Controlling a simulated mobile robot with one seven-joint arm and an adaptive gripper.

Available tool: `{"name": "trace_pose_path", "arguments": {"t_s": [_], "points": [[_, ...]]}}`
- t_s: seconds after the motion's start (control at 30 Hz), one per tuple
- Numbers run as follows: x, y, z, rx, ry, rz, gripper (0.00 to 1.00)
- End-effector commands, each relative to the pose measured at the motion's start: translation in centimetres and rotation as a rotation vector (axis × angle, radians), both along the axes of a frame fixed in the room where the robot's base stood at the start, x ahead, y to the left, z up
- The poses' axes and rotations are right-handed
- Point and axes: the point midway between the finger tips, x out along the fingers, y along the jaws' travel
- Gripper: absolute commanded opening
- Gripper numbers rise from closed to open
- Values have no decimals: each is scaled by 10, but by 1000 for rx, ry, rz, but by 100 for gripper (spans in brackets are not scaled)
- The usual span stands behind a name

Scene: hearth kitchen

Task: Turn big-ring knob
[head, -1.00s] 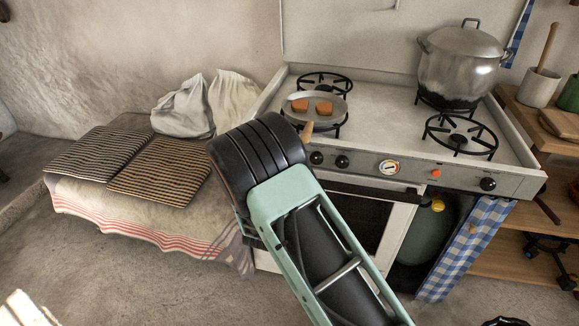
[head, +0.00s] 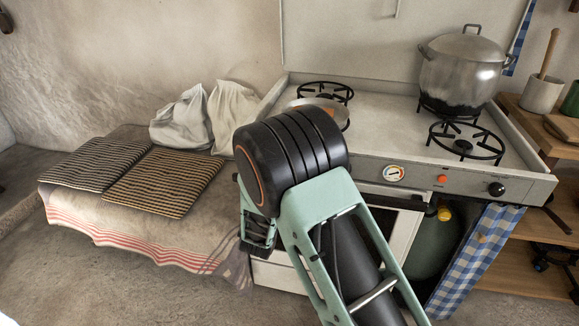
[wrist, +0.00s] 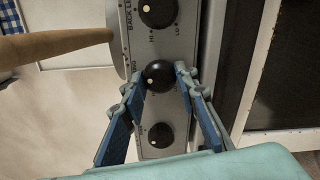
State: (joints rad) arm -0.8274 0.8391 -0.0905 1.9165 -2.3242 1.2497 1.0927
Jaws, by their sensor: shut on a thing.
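In the wrist view a row of black round knobs with pale dots sits on the stove's grey front panel (wrist: 185,103). My gripper (wrist: 159,73) has its two blue-padded fingers on either side of the middle knob (wrist: 159,75), shut on it. The label beside that knob is partly hidden and ends in what looks like "ING". Another knob (wrist: 158,12) has "HI" and "LO" marks, and a third knob (wrist: 161,135) lies between the fingers lower in the picture. In the head view my arm hides these knobs and the fingertips.
A frying pan (head: 303,102) is on the left burner; its wooden handle (wrist: 55,44) passes close to my gripper in the wrist view. A lidded pot (head: 462,70) stands at the back right. A dial (head: 394,173), orange button (head: 442,179) and another knob (head: 496,189) are on the panel.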

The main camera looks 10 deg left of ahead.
Motion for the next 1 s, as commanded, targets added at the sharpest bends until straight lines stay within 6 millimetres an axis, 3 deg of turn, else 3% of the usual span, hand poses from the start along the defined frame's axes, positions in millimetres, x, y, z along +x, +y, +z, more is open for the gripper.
{"name": "trace_pose_path", "arguments": {"t_s": [0.13,0.17,0.3,0.67,0.77,1.0], "points": [[0,0,0,2,1,1,4],[0,0,0,2,1,1,29],[0,0,0,1,1,0,44],[-4,0,0,0,1,1,45],[-16,1,0,1,1,1,45],[-68,1,-1,-1,2,4,45]]}}
